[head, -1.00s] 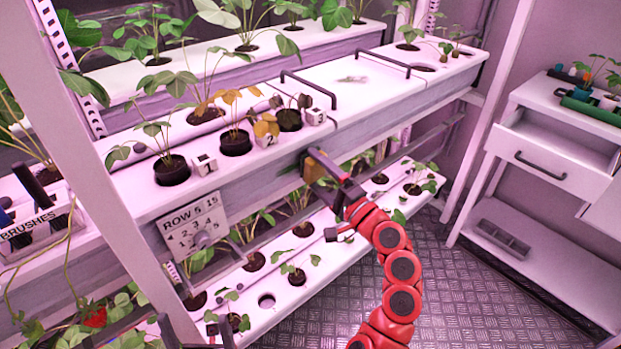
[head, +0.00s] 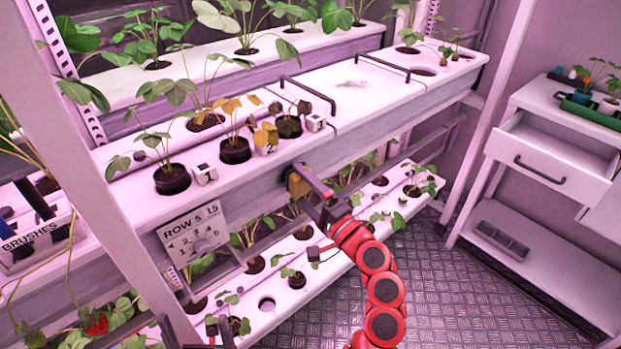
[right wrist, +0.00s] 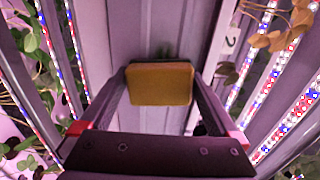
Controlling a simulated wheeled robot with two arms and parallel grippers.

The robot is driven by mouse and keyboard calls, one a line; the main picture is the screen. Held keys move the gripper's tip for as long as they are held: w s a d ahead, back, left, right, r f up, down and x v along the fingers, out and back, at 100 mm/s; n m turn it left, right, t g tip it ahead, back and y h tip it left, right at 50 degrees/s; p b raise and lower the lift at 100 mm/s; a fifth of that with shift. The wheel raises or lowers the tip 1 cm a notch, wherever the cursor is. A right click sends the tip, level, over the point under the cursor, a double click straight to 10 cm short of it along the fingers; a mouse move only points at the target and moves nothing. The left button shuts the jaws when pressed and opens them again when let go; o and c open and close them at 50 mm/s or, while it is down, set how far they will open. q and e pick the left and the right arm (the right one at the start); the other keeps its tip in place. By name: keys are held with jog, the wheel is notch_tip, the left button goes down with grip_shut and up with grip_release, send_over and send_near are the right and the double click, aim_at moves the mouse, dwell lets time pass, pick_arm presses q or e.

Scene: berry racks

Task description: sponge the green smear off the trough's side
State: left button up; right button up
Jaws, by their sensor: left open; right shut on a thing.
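The trough's long pale grey side (head: 375,138) runs diagonally through the head view and fills the back of the right wrist view (right wrist: 175,25). My right gripper (head: 302,184) is shut on a yellow-brown sponge (head: 297,186). The sponge is at the trough side, below the yellowing plants, and also shows between the fingers in the right wrist view (right wrist: 160,84). A dark greenish edge shows behind its top; I cannot tell if it is sponge or smear. My left gripper (head: 195,336) is open at the lower left, partly cut off.
A row sign (head: 193,232) hangs on the trough side to the left. A lower planted trough (head: 330,265) lies below the right gripper. A brushes box (head: 40,250) stands at left. A cabinet with an open drawer (head: 550,165) stands at right, with free floor (head: 450,290) between.

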jog(key=shift+s+a+r+p, duration=0.1)
jog(key=shift+s+a+p, duration=0.2)
jog(key=shift+s+a, duration=0.45)
jog(key=shift+s+a+p, duration=0.3)
jog(key=shift+s+a, duration=0.15)
jog(key=shift+a, duration=0.55)
jog(key=shift+s+a, duration=0.15)
jog(key=shift+a, duration=0.1)
jog(key=shift+s, duration=0.1)
jog(key=shift+s+d+f, duration=0.25)
jog(key=shift+s+f, duration=0.05)
jog(key=shift+s, duration=0.15)
jog(key=b+v, duration=0.1)
jog(key=v, duration=0.3)
jog(key=shift+s+d, duration=0.25)
jog(key=shift+d, duration=0.05)
